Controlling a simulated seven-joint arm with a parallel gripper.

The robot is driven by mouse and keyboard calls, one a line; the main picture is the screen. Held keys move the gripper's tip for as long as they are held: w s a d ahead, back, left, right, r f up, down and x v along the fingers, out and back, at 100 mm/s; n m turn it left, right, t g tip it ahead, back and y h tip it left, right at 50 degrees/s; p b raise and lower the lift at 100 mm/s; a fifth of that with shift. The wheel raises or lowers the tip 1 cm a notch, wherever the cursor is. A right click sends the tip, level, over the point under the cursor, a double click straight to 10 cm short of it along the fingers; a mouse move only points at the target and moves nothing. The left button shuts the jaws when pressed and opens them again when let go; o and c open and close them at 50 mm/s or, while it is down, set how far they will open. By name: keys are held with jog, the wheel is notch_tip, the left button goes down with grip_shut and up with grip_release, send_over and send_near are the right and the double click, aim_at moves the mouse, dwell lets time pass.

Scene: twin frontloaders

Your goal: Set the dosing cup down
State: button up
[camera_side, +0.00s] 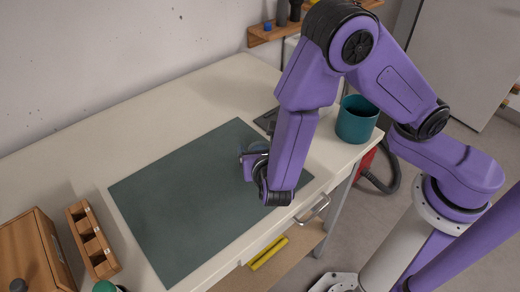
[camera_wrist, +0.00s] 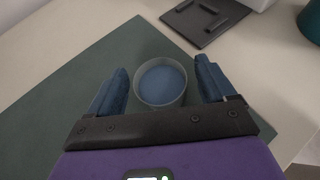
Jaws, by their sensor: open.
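The dosing cup (camera_wrist: 162,82) is a small round cup with a pale translucent rim and a blue inside. In the wrist view it stands upright on the dark green mat (camera_wrist: 60,80), between the two blue fingers of my gripper (camera_wrist: 162,88). The fingers are open, with a gap on each side of the cup. In the side view my gripper (camera_side: 254,165) is low over the right part of the mat (camera_side: 180,210). The cup is mostly hidden there behind my gripper and arm.
A dark flat plate with slots (camera_wrist: 207,18) lies beyond the mat. A teal pot (camera_side: 357,120) stands at the table's right corner. A wooden rack (camera_side: 92,240) and a wooden box (camera_side: 35,255) are at the left. The mat's left part is clear.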

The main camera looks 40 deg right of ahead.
jog(key=v, duration=1.1)
jog(key=shift+s+a, duration=0.1)
jog(key=shift+s, duration=0.1)
jog(key=s+d+r+m+g+y, duration=0.1)
jog(key=s+d+r+m+g, duration=0.2)
jog(key=d+m+g, duration=0.75)
jog(key=s+d+r+m+y, duration=0.4)
jog(key=s+d+m+y, duration=0.2)
jog(key=s+d, duration=0.3)
jog(key=shift+s, duration=0.3)
